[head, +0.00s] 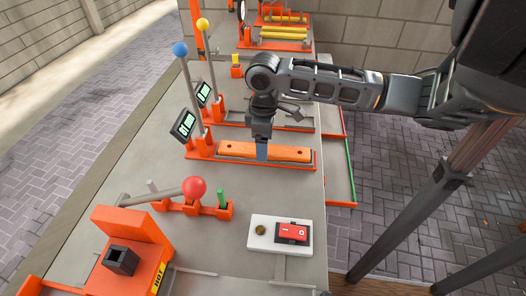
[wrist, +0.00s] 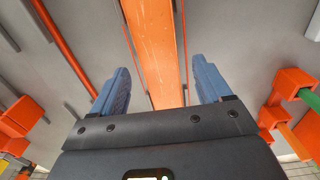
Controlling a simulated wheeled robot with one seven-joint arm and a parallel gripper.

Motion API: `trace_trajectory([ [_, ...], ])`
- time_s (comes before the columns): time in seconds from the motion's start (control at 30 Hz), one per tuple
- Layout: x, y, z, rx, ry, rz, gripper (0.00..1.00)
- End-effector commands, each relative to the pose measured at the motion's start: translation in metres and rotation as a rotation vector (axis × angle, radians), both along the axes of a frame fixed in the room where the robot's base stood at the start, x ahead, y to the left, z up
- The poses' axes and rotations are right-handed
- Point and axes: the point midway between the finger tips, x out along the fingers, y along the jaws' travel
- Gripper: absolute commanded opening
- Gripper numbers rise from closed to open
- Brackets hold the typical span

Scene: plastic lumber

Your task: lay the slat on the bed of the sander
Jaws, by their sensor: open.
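The slat (head: 232,150) is a long orange bar with a dark hole near each end. It lies flat along an orange-edged station with a grey bed (head: 246,160) on the bench; I cannot tell whether this is the sander. My gripper (head: 262,151) points down over the middle of the slat. In the wrist view its two blue fingers stand apart, one on each side of the slat (wrist: 156,45), and my gripper (wrist: 160,77) is open. Part of the slat is hidden behind the near finger in the head view.
A display (head: 183,125) and a blue-knobbed post (head: 181,50) stand at the station's left end. Nearer are a red-knobbed lever (head: 194,188), a white box with a red switch (head: 291,233) and an orange block marked HOT (head: 130,240). A similar station lies just behind.

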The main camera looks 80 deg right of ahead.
Motion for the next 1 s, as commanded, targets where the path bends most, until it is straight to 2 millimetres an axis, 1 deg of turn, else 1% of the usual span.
trace_trajectory([
  [0.03, 0.0, 0.001, -0.006, 0.003, 0.0, -0.001, 0.78],
  [0.13, 0.0, 0.001, -0.015, 0.002, 0.0, 0.0, 0.78],
  [0.23, 0.0, 0.001, -0.018, 0.001, -0.002, 0.002, 0.78],
  [0.4, 0.0, 0.001, -0.018, 0.001, -0.002, 0.002, 0.78],
  [1.0, 0.0, 0.001, -0.018, 0.001, -0.002, 0.002, 0.2],
])
